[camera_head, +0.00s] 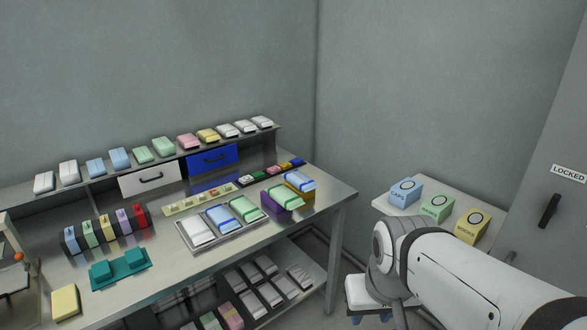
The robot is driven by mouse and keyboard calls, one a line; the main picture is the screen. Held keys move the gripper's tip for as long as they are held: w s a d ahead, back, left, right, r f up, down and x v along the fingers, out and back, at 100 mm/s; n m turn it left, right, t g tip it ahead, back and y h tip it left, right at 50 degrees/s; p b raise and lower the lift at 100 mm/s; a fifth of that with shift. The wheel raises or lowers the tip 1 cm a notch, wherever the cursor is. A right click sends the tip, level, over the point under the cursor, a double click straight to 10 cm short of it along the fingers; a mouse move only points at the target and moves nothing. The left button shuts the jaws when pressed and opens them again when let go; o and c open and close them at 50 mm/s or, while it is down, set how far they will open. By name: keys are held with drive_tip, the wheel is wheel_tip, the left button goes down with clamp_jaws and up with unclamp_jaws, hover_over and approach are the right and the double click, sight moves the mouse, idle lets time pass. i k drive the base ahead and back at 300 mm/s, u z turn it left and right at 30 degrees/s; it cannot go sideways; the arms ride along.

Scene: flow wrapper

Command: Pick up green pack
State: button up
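Several green packs are in view. Two pale green packs, a left one (143,155) and a right one (164,147), lie on the raised shelf at the back of the steel bench. A green and white pack (243,208) lies at the right end of a metal tray (213,247). I cannot tell which one the task names. My white arm reaches in from the lower right. My gripper's fingers are not in view.
White, blue, pink and yellow packs share the shelf. A teal fixture (121,268) and a colored rack are at left. Labelled boxes (405,193) stand on a side table at right.

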sight(289, 200)
drive_tip(key=z, duration=0.1)
drive_tip(key=i, duration=1.45)
drive_tip(key=u, duration=0.6)
drive_tip(key=k, duration=0.7)
drive_tip(key=u, duration=0.2)
drive_tip(key=i, duration=0.75)
drive_tip(key=z, duration=0.1)
